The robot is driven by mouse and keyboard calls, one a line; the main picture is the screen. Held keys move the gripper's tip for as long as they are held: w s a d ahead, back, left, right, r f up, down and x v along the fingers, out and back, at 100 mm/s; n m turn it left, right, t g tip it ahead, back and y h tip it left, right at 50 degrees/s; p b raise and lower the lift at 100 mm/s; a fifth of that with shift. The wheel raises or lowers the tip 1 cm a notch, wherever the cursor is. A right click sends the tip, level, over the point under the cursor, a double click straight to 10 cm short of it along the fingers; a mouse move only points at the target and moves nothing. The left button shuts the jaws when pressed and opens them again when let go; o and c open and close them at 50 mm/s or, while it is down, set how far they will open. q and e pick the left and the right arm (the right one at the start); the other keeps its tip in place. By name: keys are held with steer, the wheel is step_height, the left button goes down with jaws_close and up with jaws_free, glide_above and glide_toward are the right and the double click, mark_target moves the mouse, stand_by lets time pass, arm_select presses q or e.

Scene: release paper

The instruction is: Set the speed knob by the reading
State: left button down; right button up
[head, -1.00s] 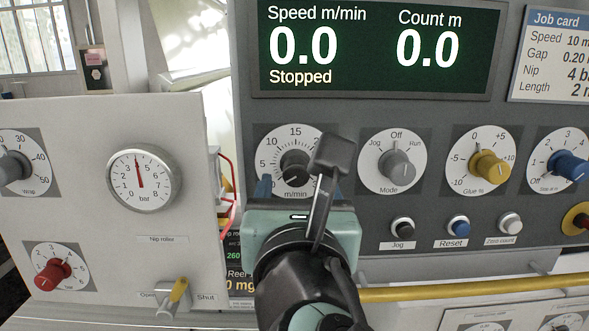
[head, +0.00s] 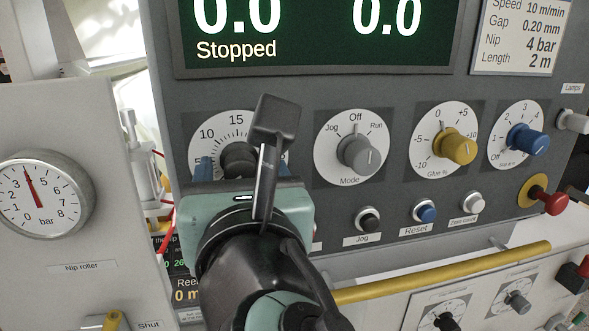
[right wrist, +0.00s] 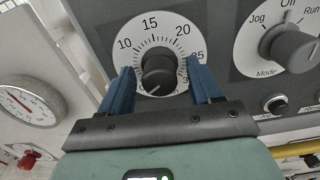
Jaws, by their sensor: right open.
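The black speed knob (head: 239,157) sits on a white dial marked in m/min, partly hidden behind my right gripper (head: 240,172) in the head view. In the right wrist view the knob (right wrist: 158,72) lies between the two blue fingers of my open right gripper (right wrist: 160,75), with a gap on each side. Its white mark points down and slightly left, away from the 10, 15 and 20 marks. The display (head: 310,35) reads 0.0 twice, with "Stopped". The job card (head: 522,30) lists speed 10 m/min, gap 0.20 mm, nip 4 bar, length 2 m. My left gripper is out of view.
To the right are the grey mode knob (head: 358,153), yellow glue knob (head: 456,146) and blue knob (head: 528,140). Jog (head: 368,219), Reset (head: 425,211) and zero-count buttons sit below, above a yellow bar (head: 450,270).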

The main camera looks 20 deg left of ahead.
steer(key=shift+c, duration=0.3)
steer(key=c, duration=1)
